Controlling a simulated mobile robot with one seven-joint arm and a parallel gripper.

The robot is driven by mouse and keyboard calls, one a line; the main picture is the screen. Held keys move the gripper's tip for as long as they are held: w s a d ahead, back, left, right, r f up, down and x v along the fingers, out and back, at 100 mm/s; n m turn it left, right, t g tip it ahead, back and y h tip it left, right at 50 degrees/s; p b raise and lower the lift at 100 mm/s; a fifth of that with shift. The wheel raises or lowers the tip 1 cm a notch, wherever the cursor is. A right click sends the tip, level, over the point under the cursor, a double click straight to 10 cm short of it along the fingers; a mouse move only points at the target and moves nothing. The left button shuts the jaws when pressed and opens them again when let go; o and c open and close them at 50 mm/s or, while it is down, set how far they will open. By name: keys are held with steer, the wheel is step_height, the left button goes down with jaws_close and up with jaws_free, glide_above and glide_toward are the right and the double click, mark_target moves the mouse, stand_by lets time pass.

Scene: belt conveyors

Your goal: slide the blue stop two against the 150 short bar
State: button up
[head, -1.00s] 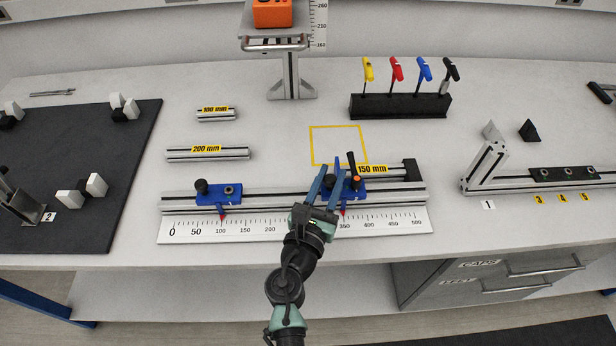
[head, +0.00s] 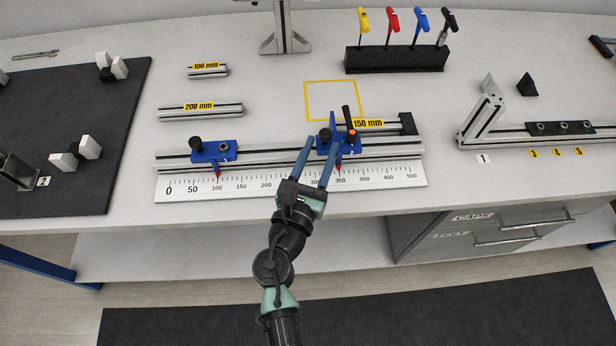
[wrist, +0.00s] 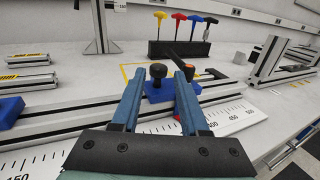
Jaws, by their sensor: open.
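The blue stop two (head: 347,146) sits on the right part of the aluminium rail, with its red pointer near 345 on the scale. It has a black knob and a black lever with an orange part. The 150 mm short bar (head: 385,125) lies along the rail's back, between the stop and a black end block; whether stop and bar touch is unclear. My gripper (head: 321,144) is open at the stop's left front, holding nothing. In the wrist view the stop (wrist: 157,93) and its knob appear ahead between the fingers.
Another blue stop (head: 214,151) sits left on the rail, near 100. The ruler (head: 290,184) runs along the rail's front. Loose bars marked 200 mm (head: 200,112) and 100 mm (head: 208,71) lie behind. A yellow outlined square (head: 333,99) is empty. A tool rack (head: 396,60) stands behind.

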steer(key=v, duration=0.8)
steer(key=shift+s+b, duration=0.2)
steer(key=shift+b, duration=0.15)
